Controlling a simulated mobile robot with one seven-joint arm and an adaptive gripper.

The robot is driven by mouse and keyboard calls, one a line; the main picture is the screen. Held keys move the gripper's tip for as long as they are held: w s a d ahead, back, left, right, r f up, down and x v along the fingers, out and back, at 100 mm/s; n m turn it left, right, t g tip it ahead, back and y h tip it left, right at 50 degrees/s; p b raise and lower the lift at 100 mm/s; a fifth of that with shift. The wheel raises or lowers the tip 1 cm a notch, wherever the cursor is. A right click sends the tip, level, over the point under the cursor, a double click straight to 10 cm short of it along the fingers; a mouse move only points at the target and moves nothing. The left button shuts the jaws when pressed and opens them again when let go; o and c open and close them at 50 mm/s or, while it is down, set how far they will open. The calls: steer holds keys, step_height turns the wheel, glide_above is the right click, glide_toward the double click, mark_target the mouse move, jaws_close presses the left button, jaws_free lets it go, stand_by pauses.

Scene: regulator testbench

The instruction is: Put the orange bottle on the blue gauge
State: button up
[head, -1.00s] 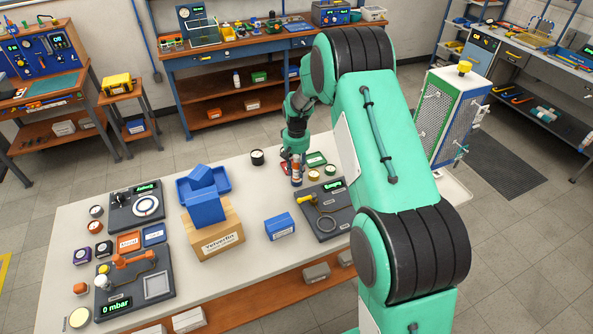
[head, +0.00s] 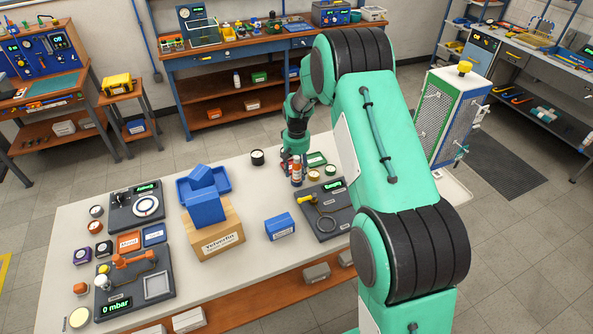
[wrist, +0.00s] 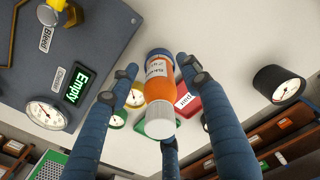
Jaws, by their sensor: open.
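The orange bottle (wrist: 160,80) with a white cap and a white label stands near the far right of the table; it also shows in the head view (head: 297,171). A blue round thing, apparently the blue gauge (wrist: 157,53), shows at the bottle's base in the wrist view. The bottle seems to stand on it, but its face is hidden and I cannot tell how well centred the bottle is. My gripper (wrist: 160,76) is open, with its fingers spread around the bottle and visible gaps on both sides.
A dark panel (wrist: 85,50) with an "Empty" display lies beside the bottle. A yellow-rimmed gauge (wrist: 135,98), red tray (wrist: 187,98) and green tray (head: 316,159) are close by. A black gauge (wrist: 278,85) stands farther off. Left of the bottle, the tabletop (head: 262,190) is clear.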

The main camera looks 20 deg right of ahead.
mark_target(297, 157)
step_height(297, 157, up, 11)
steer(key=shift+f+p, duration=0.1)
steer(key=shift+p, duration=0.45)
steer(key=shift+r, duration=0.7)
steer(key=shift+s+a+r, duration=0.15)
steer(key=shift+r, duration=0.25)
steer(key=s+a+r+t, duration=0.1)
steer(key=s+a+r, duration=0.3)
steer(key=s+r, duration=0.7)
steer(key=s+a+r+t, duration=0.2)
steer(key=s+a+r, duration=0.2)
steer(key=s+r, duration=0.65)
steer(key=s+a+r+n+t, duration=0.1)
steer(key=s+a+r, duration=0.1)
steer(key=s, duration=1)
steer(key=s+a+r+t, duration=0.1)
steer(key=s+a+r, duration=0.2)
steer(key=s, duration=0.9)
steer(key=shift+a+n+t, duration=0.3)
steer(key=shift+a+n, duration=0.05)
steer(key=shift+n, duration=0.05)
